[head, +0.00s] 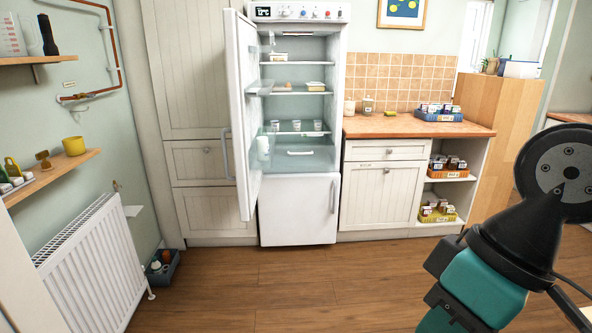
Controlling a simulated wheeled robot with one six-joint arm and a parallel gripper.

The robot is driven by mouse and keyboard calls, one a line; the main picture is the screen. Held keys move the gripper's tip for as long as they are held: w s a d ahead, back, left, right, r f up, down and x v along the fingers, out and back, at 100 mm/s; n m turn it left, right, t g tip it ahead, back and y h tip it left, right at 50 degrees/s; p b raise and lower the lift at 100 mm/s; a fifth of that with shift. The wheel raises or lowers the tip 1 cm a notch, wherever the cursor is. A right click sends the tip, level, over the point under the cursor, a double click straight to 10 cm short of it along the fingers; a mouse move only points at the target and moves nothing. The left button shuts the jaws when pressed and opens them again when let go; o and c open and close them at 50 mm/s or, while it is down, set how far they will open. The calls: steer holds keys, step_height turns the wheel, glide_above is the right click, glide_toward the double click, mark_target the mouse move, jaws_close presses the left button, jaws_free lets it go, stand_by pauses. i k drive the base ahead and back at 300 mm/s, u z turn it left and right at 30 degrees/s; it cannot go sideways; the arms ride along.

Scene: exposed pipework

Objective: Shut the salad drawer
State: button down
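The fridge (297,213) stands against the back wall, its upper door (243,110) swung open to the left. The salad drawer (310,162) is the pale, see-through bin at the bottom of the open compartment, below the lowest glass shelf. Its white bar handle (300,153) faces me. I cannot tell from here how far the drawer stands out. My arm shows at the lower right, well away from the fridge. My gripper is not in view.
Fridge shelves hold several small pots (297,125) and packets. The lower fridge door (298,209) is shut. A counter (410,126) with a blue crate (438,115) stands to the right. A radiator (92,265) is at left. The wooden floor (270,285) before the fridge is clear.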

mark_target(298, 149)
steer(key=i, duration=3.1)
steer(key=u, duration=0.6)
